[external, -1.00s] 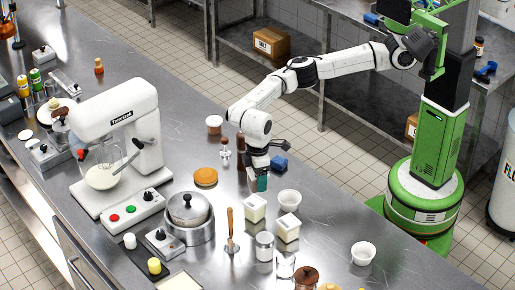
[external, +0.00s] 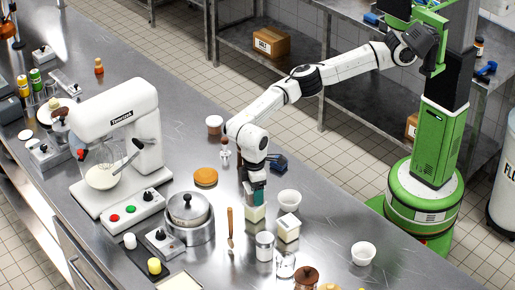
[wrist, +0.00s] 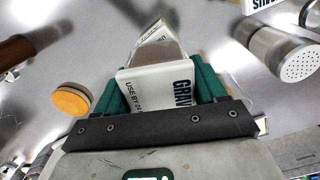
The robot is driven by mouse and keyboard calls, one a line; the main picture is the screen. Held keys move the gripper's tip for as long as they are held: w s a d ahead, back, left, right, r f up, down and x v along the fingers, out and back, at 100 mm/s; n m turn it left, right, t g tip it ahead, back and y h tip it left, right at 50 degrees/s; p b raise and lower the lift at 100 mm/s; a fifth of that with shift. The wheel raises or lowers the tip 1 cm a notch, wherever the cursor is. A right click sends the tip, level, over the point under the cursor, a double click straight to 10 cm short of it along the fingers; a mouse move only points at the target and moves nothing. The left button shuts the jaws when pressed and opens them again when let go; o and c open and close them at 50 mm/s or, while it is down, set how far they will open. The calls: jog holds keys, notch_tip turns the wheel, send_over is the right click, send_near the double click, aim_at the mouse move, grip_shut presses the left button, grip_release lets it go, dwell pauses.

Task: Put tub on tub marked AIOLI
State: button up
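A white tub (external: 255,213) stands on the steel counter directly below my gripper. My gripper also shows in the wrist view (wrist: 160,90). A second white tub (external: 288,228) stands to the right and nearer the camera. Its lettering is too small to read, so I cannot confirm AIOLI.
A metal shaker (external: 265,246), a glass (external: 286,264) and a wooden-handled tool (external: 230,230) stand close by. A lidded pot (external: 188,215) and an orange-brown disc (external: 205,177) lie left.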

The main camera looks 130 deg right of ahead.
jog(key=o, duration=0.4)
jog(key=shift+r, duration=0.15)
notch_tip(320, 180, up, 12)
jog(key=shift+r+b, duration=0.1)
jog(key=shift+b, duration=1.15)
